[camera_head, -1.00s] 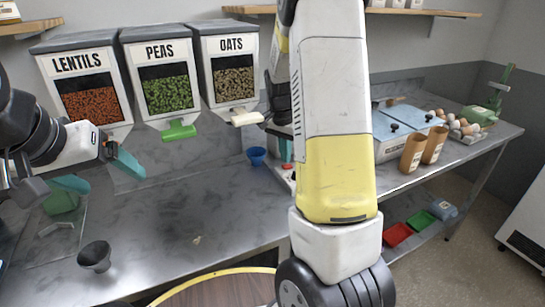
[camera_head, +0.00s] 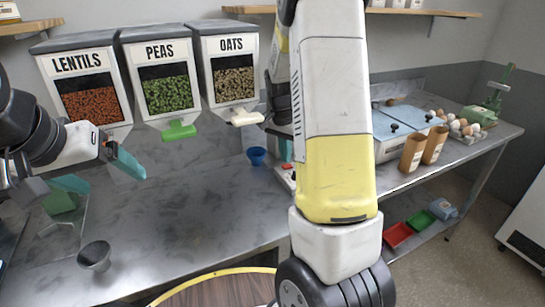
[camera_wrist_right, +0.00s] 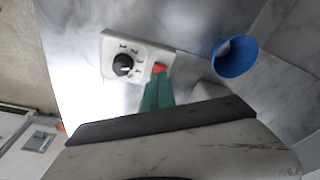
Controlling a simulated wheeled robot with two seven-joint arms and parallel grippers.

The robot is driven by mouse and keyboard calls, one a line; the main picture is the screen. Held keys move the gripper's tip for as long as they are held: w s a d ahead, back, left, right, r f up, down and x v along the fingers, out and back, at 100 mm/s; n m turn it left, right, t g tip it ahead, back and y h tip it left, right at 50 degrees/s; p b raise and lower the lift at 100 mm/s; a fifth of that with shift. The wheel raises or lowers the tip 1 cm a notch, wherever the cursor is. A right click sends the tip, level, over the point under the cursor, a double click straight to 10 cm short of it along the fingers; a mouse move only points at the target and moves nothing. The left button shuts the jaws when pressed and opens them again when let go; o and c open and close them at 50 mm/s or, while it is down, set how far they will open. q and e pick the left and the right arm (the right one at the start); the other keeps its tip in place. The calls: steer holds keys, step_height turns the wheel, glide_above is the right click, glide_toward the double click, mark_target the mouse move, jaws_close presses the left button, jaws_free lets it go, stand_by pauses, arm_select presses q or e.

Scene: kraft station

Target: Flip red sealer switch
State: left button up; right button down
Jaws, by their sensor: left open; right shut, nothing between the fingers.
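The red sealer switch (camera_wrist_right: 159,68) sits at the corner of a white panel (camera_wrist_right: 112,45) with a black numbered dial (camera_wrist_right: 123,65) in the right wrist view. My right gripper (camera_wrist_right: 157,82) is shut and empty, its teal fingertips right at the switch; I cannot tell whether they touch it. In the head view the red switch (camera_head: 287,166) shows small beside my right arm, which hides most of the sealer. My left gripper (camera_head: 100,172) is open and empty at the left, above the counter.
A blue cup (camera_head: 257,156) stands close to the sealer panel. A dark funnel-like cup (camera_head: 95,256) stands at the counter's front left. The middle of the counter (camera_head: 190,210) is clear.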

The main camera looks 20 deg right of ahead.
mark_target(285, 166)
steer(key=shift+f, duration=1)
stand_by(0.8)
steer(key=shift+r, duration=3.55)
